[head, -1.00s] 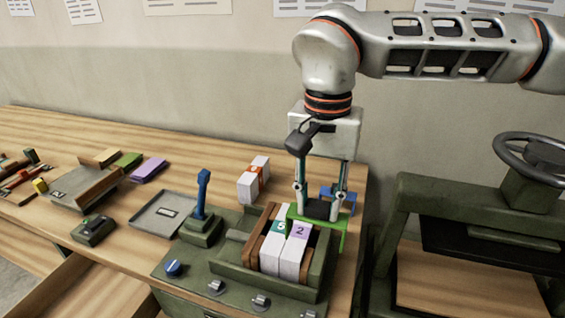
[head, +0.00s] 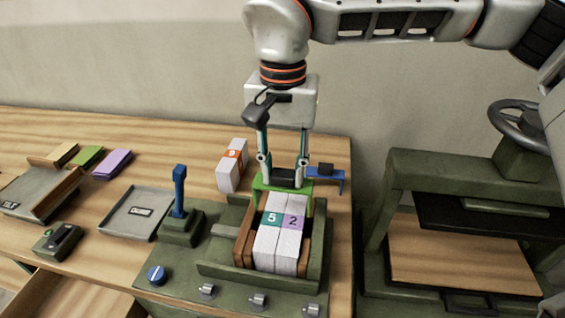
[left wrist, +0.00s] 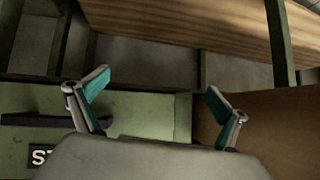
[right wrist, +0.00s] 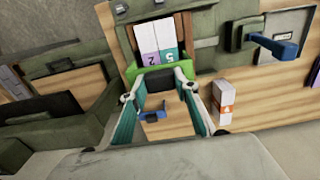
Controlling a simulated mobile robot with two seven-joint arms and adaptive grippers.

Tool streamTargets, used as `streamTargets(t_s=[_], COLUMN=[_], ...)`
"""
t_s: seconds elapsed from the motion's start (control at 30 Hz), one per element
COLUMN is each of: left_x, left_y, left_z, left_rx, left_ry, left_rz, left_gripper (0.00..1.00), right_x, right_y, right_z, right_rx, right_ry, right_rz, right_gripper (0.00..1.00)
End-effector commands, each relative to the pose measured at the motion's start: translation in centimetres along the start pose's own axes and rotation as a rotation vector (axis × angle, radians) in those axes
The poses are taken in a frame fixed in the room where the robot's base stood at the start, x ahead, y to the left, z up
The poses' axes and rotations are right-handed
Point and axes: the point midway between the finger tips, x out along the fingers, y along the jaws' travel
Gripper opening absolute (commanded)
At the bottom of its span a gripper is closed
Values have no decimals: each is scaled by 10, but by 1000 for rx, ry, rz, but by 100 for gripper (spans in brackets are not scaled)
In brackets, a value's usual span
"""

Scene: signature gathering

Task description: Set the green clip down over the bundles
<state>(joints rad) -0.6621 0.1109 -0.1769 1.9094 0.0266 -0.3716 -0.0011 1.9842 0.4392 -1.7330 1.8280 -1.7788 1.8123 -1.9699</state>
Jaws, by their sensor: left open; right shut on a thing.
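The green clip (head: 267,188) is held by my right gripper (head: 283,180), which is shut on the dark block of the clip. The clip is at the back end of two white bundles with bands marked 5 (head: 270,222) and 2 (head: 293,224). The bundles lie side by side in a wood-sided green cradle (head: 262,272). In the right wrist view the clip (right wrist: 150,78) shows at the bundles' end; whether it touches them I cannot tell. My left gripper (left wrist: 155,105) is open and empty in the left wrist view, away from the bundles.
A blue clip (head: 325,174) stands just right of my right gripper. An orange-banded bundle (head: 232,165) lies behind the cradle. A blue lever (head: 180,190) rises to its left, near a grey tray (head: 137,212). A green press with a wheel (head: 515,125) stands at right.

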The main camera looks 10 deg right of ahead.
Motion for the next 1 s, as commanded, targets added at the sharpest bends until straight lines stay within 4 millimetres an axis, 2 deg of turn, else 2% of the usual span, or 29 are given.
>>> streamTargets(t_s=[0.27,0.57,1.0], left_x=[8,16,30], left_y=[-1,6,15], left_z=[0,-21,6], left_rx=[2,22,19], left_ry=[15,81,69], left_rz=[-1,19,27], left_gripper=[100,100,100], right_x=[20,40,65], right_y=[0,0,0], right_z=[0,0,0], right_rx=[-1,-1,-1], right_ry=[1,0,-1], right_rz=[0,0,0], right_gripper=[0,0,0])
